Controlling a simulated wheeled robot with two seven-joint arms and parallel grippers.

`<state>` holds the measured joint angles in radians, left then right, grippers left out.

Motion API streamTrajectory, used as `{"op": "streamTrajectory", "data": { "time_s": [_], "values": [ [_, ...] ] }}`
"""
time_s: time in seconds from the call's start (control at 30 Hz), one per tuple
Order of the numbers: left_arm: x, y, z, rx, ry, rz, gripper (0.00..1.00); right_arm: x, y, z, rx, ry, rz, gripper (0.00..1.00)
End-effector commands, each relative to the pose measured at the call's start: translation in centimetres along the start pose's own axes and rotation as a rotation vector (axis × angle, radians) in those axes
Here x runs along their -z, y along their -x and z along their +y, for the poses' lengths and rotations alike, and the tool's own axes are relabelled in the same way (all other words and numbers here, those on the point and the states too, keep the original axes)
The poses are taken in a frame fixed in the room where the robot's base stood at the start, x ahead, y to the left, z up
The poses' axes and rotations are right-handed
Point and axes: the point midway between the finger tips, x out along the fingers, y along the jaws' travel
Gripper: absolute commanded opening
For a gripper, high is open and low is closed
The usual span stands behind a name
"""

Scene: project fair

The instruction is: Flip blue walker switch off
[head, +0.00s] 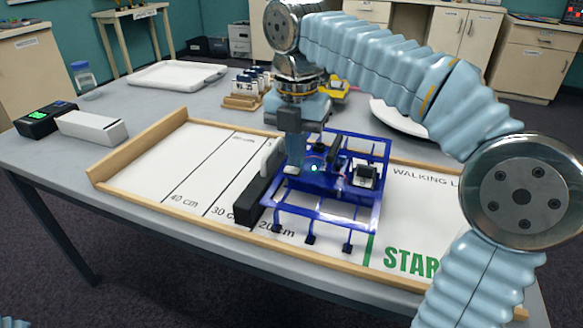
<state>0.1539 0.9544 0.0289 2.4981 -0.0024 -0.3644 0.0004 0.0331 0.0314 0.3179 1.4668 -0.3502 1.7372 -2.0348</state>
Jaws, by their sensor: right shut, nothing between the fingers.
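The blue walker (345,208), a frame with several legs, stands on the white walking track (415,200) between the START line and the 30 cm mark. My right gripper (293,172) points down over the walker's left part, its fingers shut and empty. A small glowing light (314,168) shows on the walker just right of the fingertips. A white and black part (365,175) sits on the walker's right side. I cannot make out the switch lever; the gripper partly hides that area. Whether the fingertips touch the walker I cannot tell. My left gripper is not in view.
A black block (245,205) stands against the walker's left side. A wooden rim (135,148) borders the track. Behind it are a white tray (178,76), a wooden rack (243,102) and a white plate (398,118). White (92,127) and black (50,119) boxes sit left.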

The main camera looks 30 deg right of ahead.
Motion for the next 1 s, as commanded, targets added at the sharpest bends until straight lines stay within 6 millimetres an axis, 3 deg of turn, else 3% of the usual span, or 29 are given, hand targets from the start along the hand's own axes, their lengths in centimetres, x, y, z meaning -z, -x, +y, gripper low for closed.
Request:
{"op": "streamTrajectory", "data": {
  "time_s": [0.8,1.0],
  "values": [
    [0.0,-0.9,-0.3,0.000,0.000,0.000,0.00,0.0,-1.3,0.0,0.000,0.000,0.000,0.00],
    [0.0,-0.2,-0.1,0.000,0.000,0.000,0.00,0.0,-0.7,0.0,0.002,0.000,0.001,0.00]
  ]
}}
